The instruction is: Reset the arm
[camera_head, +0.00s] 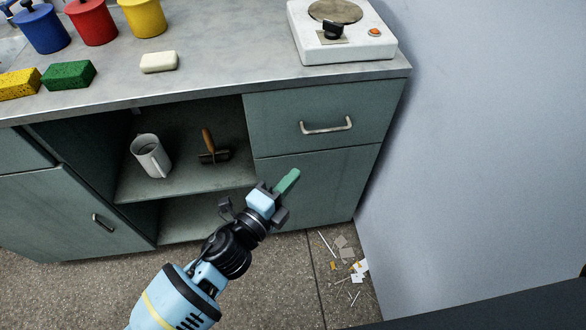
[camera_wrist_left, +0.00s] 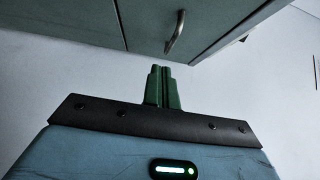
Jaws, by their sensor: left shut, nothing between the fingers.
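My left arm comes in from the lower left in the head view. My left gripper (camera_head: 289,180) has green fingers that are closed together with nothing between them. It is in front of the lower green cabinet door (camera_head: 325,185), below the drawer handle in the picture. In the left wrist view the closed fingers (camera_wrist_left: 162,88) point toward a cabinet front with a curved metal handle (camera_wrist_left: 176,32). I cannot tell from these views how far the fingers are from the cabinet. My right gripper is not in view.
The open cabinet shelf holds a white pitcher (camera_head: 151,156) and a wooden-handled tool (camera_head: 211,147). A hot plate (camera_head: 342,45), sponges, a white soap-like block (camera_head: 158,62) and coloured canisters stand on the counter (camera_head: 215,50). Litter (camera_head: 352,264) lies on the floor beside the wall.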

